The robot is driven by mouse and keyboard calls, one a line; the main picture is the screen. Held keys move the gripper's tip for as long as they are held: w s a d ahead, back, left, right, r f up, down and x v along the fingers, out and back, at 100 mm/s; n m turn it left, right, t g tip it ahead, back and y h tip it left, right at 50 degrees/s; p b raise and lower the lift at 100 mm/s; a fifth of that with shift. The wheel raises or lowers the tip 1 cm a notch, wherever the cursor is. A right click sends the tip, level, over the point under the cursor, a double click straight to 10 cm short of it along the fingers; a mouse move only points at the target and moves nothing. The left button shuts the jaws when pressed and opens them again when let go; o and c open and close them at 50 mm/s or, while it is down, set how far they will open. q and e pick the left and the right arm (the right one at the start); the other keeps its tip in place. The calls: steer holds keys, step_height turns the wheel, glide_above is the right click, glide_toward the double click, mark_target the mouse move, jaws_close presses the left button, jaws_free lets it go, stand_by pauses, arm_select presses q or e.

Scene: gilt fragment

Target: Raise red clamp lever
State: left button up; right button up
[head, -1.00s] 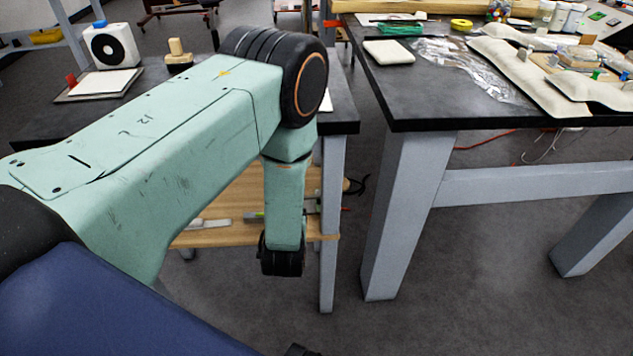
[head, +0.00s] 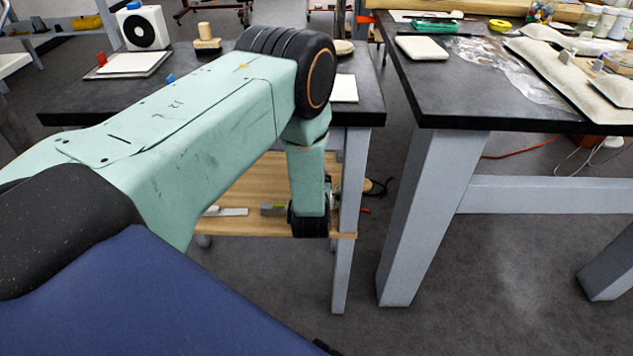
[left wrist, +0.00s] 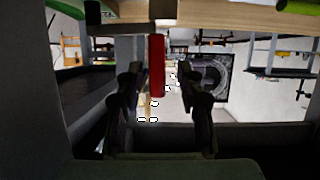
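The red clamp lever (left wrist: 157,65) hangs down in the left wrist view, below a wooden edge. My left gripper (left wrist: 160,75) is open, with one dark finger on each side of the lever. Gaps show on both sides, so it looks ungripped; the depth between lever and fingertips is hard to tell. In the head view, a small red tip (head: 366,211) beside the table leg may be the same lever. My left arm reaches down to the low wooden shelf there and hides most of the gripper and clamp. My right gripper is not in view.
The wooden shelf (head: 245,228) sits under a black-topped table (head: 95,101). A second black table (head: 455,95) with cushions and tools stands at the right. Grey table legs (head: 425,215) stand close to my left arm. The floor at the lower right is clear.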

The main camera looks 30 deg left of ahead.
arm_select(q)
steer(key=shift+w+f, duration=0.1)
steer(key=shift+w, duration=0.05)
jaws_close()
stand_by(0.4)
